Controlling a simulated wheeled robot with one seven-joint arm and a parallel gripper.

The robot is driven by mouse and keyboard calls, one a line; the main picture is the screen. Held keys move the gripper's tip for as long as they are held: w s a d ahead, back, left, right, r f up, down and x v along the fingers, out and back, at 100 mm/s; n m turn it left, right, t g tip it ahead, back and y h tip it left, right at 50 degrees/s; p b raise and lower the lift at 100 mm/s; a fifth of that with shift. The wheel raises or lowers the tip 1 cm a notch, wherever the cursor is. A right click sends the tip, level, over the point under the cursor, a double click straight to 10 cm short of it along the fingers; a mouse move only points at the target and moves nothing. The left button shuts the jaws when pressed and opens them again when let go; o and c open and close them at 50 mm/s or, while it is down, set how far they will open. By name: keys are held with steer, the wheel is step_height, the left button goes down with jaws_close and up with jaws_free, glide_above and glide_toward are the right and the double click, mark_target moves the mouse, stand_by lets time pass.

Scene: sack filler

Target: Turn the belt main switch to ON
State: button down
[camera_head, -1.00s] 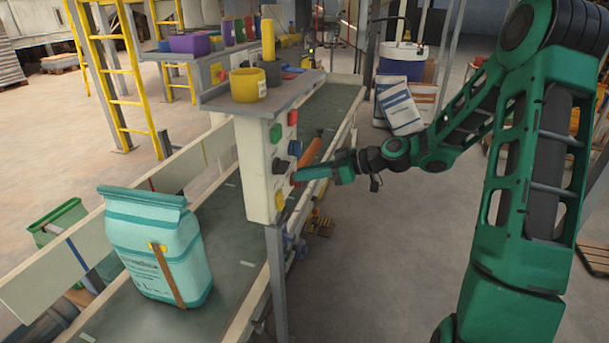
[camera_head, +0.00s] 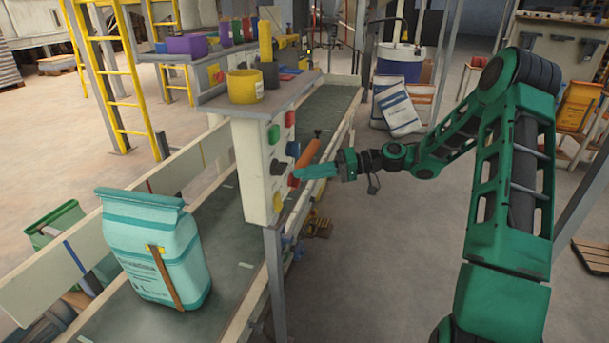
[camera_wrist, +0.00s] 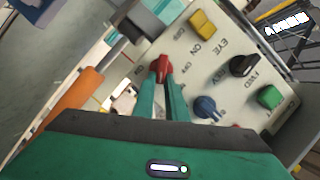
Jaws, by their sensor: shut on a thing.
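The control panel (camera_head: 254,193) stands beside the conveyor and carries several coloured knobs and buttons. My gripper (camera_head: 298,173) reaches its right side from the right. In the wrist view my gripper (camera_wrist: 166,80) has its two green fingers closed around a red knob (camera_wrist: 163,66), which shows between the fingertips. Small OFF and ON style lettering stands near the knob, but I cannot tell surely which mark it points at. In the head view the fingers largely hide this knob.
Close by in the wrist view are a blue knob (camera_wrist: 206,107), a black knob (camera_wrist: 243,65), a green button (camera_wrist: 269,97), a yellow knob (camera_wrist: 202,22) and an orange cylinder (camera_wrist: 78,88). A teal sack (camera_head: 157,250) stands on the conveyor belt (camera_head: 226,240). Floor right of the panel is open.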

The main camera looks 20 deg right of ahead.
steer(key=shift+w+f+m+y, duration=0.1)
steer(key=shift+f+m+y, duration=0.25)
steer(key=shift+m, duration=0.6)
steer(key=shift+w+f+m+y, duration=0.15)
steer(key=shift+m+y, duration=0.3)
steer(key=shift+m, duration=0.45)
steer(key=shift+w+f+m+y, duration=0.15)
steer(key=shift+m+y, duration=0.25)
steer(key=shift+m, duration=0.55)
steer(key=shift+s, duration=0.1)
steer(key=c, duration=1.8)
jaws_free()
steer(key=shift+a+f+g, duration=0.1)
steer(key=shift+f+g, duration=0.05)
steer(key=shift+g, duration=0.15)
steer(key=v, duration=1)
steer(key=shift+d, duration=0.45)
steer(key=shift+a+f, duration=0.1)
